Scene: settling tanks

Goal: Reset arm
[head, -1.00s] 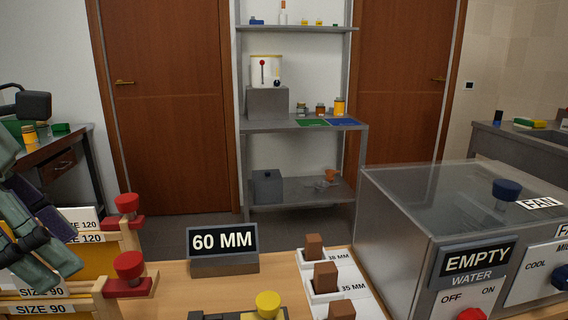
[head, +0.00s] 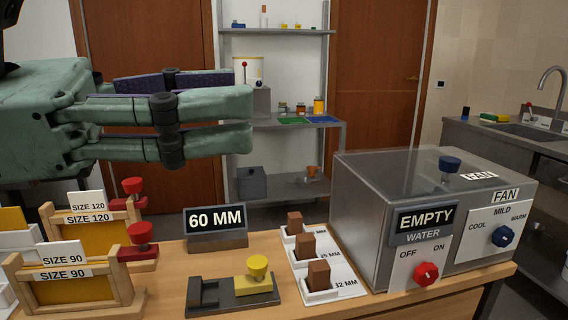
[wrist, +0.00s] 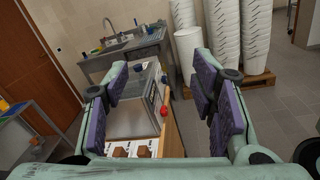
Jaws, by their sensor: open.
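My gripper (head: 250,120) is green with purple pads and reaches in from the left in the head view, raised above the wooden table. In the wrist view my gripper (wrist: 160,95) has its fingers spread wide with nothing between them. Beyond the fingers, the wrist view shows the table's brown blocks (wrist: 141,151), the grey box (wrist: 130,115) and its red knob (wrist: 164,111). No object touches the fingers.
The 60 MM sign (head: 216,222), yellow-knobbed clamp (head: 258,270), block tray (head: 328,292) and size racks (head: 75,285) crowd the table. The clear-lidded box (head: 400,200) stands at right. A metal shelf (head: 275,122) is behind. White stacked buckets (wrist: 240,40) stand on pallets.

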